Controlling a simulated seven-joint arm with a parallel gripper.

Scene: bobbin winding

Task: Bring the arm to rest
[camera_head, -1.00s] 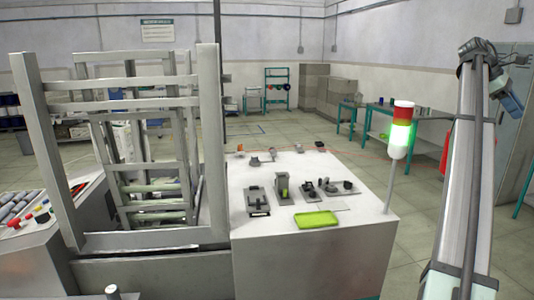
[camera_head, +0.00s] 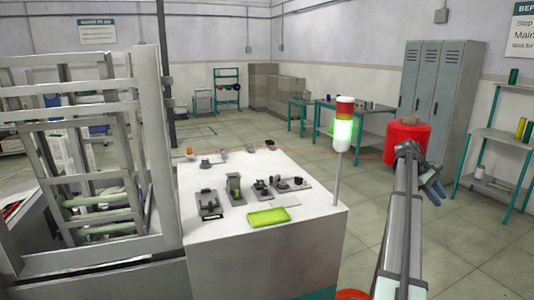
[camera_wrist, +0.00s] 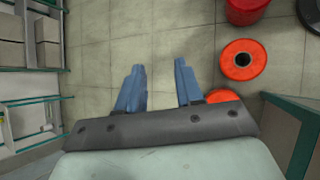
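My gripper (camera_head: 436,192) hangs at the end of my arm on the right of the head view, over the floor area right of the white worktable (camera_head: 262,262). In the wrist view my gripper (camera_wrist: 159,65) shows two blue fingers standing apart. Nothing is between them, only floor tiles behind. My arm stretches up from the bottom edge of the head view. It partly covers a large red drum (camera_head: 407,132) behind it.
The worktable carries small grey fixtures, a lime-green tray (camera_head: 268,217) and a lit green signal lamp (camera_head: 343,130). A grey frame (camera_head: 150,150) stands left. Grey lockers (camera_head: 436,85) and a shelf (camera_head: 500,140) are at right. The wrist view shows an orange-red ring-topped cylinder (camera_wrist: 243,75) beside the fingers.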

